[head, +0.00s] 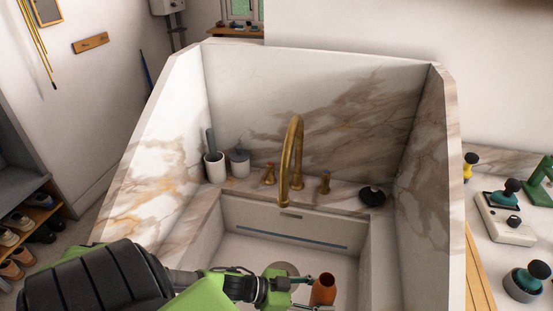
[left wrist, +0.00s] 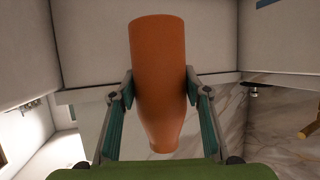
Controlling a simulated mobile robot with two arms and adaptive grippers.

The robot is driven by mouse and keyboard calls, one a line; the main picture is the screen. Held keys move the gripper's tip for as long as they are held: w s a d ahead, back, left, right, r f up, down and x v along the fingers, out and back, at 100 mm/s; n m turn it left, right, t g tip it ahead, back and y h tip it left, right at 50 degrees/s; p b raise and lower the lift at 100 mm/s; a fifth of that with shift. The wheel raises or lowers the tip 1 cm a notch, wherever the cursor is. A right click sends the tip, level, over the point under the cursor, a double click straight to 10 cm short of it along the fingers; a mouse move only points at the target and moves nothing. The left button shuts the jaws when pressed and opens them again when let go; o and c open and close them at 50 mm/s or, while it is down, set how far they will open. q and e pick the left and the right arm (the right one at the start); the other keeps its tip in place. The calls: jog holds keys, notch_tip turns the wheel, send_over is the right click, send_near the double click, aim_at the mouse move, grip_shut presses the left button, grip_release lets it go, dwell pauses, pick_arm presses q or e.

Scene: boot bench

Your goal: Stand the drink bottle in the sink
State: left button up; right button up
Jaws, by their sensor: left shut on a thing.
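The orange drink bottle (head: 323,288) is in the lower middle of the head view, over the sink basin, and looks roughly upright. My left gripper (head: 305,291) reaches in from the left and is shut on it. In the left wrist view the bottle (left wrist: 159,60) sits between the two fingers of the left gripper (left wrist: 159,85), which touch its sides. The white sink (head: 240,247) has a marble surround. I cannot tell whether the bottle's base touches the sink floor. My right gripper is not in view.
A brass tap (head: 292,160) arches over the back of the basin, between two brass handles. A white cup (head: 214,168), a grey dispenser (head: 239,163) and a black round item (head: 372,196) stand on the back ledge. High marble walls enclose the sides.

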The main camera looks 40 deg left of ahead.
aim_at(311, 302)
pick_arm(q)
jog(key=shift+s+a+f+m+h, duration=0.25)
jog(key=shift+s+f, duration=0.2)
jog(key=shift+f, duration=0.3)
jog(key=shift+s+f+g, duration=0.2)
jog(key=shift+f+g, duration=0.1)
jog(key=shift+f, duration=0.35)
notch_tip(311, 302, down, 10)
jog(key=b, duration=1)
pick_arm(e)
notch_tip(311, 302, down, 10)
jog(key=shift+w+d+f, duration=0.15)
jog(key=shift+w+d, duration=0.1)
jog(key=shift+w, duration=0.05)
pick_arm(q)
jog(key=shift+r, duration=0.2)
